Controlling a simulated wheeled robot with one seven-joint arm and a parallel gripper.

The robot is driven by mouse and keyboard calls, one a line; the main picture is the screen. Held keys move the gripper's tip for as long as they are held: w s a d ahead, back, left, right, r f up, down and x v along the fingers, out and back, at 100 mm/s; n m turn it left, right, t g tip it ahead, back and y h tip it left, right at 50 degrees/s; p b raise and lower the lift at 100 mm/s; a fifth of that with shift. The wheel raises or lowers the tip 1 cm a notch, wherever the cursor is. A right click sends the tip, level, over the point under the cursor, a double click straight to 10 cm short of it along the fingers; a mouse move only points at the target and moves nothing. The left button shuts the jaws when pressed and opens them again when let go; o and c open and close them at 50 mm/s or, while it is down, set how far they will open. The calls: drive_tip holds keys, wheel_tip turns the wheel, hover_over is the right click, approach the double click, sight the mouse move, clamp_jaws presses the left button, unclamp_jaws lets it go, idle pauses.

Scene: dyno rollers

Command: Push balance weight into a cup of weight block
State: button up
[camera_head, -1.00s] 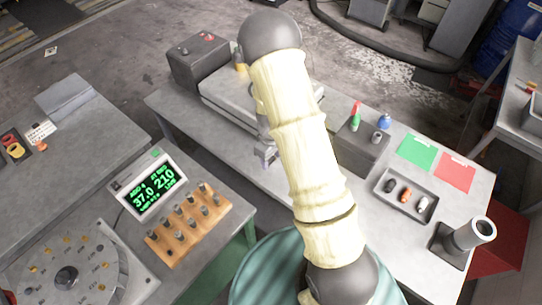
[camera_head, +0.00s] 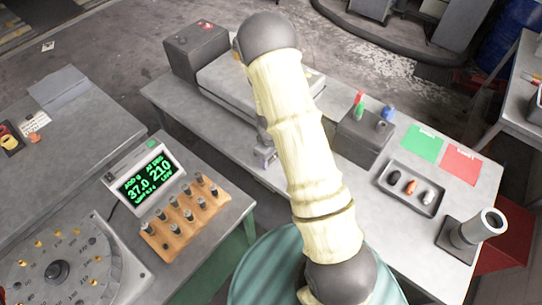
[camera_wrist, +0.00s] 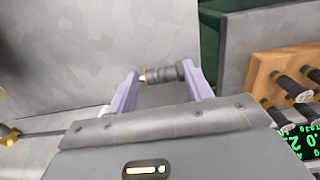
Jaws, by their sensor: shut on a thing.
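My gripper (camera_wrist: 160,78) is shut on a balance weight (camera_wrist: 165,74), a dark ribbed cylinder with a brass-coloured end, lying crosswise between the two purple fingers. In the head view my arm hides most of the gripper; a purple-grey part (camera_head: 265,157) shows beside it. A wooden block (camera_head: 162,238) with several upright dark weights stands on the left bench; it also shows at the right of the wrist view (camera_wrist: 262,78), apart from my gripper. A round grey dial plate (camera_head: 35,285) with several brass cups lies at the lower left. I cannot tell which is the weight block.
A display (camera_head: 150,187) reading 37.0 and 210 stands behind the wooden block. The middle bench carries a grey machine (camera_head: 225,90), a dark box (camera_head: 360,140), a tray (camera_head: 418,206), green and red sheets and a grey tube (camera_head: 478,232). A gap separates the benches.

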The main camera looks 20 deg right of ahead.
drive_tip(key=shift+f+b, duration=0.3)
drive_tip(key=shift+f, duration=0.35)
drive_tip(key=o, duration=1.1)
drive_tip(key=shift+r, duration=0.15)
wheel_tip(320, 180, up, 17)
drive_tip(key=shift+r+b, duration=0.1)
drive_tip(key=shift+b, duration=0.8)
drive_tip(key=shift+a, duration=0.1)
